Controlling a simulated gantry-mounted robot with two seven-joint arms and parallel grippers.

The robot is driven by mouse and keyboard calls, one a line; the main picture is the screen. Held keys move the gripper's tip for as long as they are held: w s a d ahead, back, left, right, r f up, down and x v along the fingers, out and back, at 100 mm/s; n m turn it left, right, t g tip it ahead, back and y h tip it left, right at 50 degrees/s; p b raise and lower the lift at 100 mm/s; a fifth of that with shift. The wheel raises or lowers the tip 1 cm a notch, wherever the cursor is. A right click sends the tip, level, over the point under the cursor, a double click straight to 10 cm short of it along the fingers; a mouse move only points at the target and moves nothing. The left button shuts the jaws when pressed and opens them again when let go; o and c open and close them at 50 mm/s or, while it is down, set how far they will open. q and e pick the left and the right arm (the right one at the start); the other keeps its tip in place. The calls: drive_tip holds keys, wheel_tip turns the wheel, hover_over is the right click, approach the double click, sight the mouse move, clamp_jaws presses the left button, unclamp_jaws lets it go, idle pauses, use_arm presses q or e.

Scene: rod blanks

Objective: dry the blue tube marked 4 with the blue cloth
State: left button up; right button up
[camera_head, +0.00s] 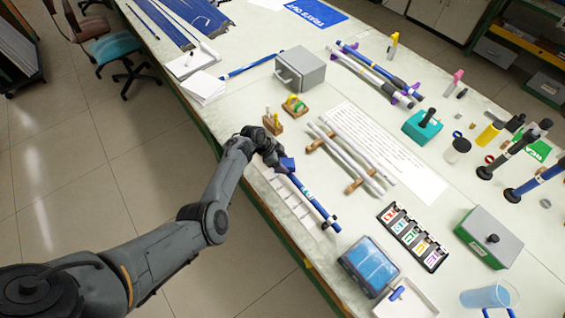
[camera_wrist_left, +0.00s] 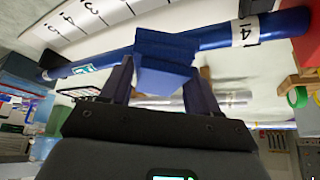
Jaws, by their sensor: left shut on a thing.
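The blue tube (camera_head: 316,206) marked 4 lies along the front edge of the table, over a white numbered strip (camera_head: 281,190). In the left wrist view the tube (camera_wrist_left: 215,37) crosses the top, with its white 4 band (camera_wrist_left: 245,32) to the right of the cloth. My left gripper (camera_head: 278,159) is at the tube's far end in the head view, shut on the folded blue cloth (camera_head: 288,164). In the wrist view the cloth (camera_wrist_left: 165,48) lies against the tube, covering a short stretch of it. My right gripper is not in view.
White tubes (camera_head: 345,152) rest on wooden supports to the right. Small wooden stands (camera_head: 272,123) are just beyond my gripper. A box with blue contents (camera_head: 370,266), a white tray (camera_head: 405,300) and a lettered rack (camera_head: 412,236) lie nearer, to the right.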

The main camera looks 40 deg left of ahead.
use_arm(q)
drive_tip(key=r, duration=0.1)
drive_tip(key=r+p, duration=0.2)
drive_tip(key=shift+s+d+r, duration=0.1)
drive_tip(key=shift+d+r, duration=0.2)
drive_tip(key=shift+r, duration=0.05)
drive_tip(key=shift+a+r+p, duration=0.1)
drive_tip(key=shift+r+p, duration=0.65)
wheel_tip(320, 180, up, 2)
drive_tip(key=shift+r+p, duration=0.15)
drive_tip(key=shift+p, duration=0.95)
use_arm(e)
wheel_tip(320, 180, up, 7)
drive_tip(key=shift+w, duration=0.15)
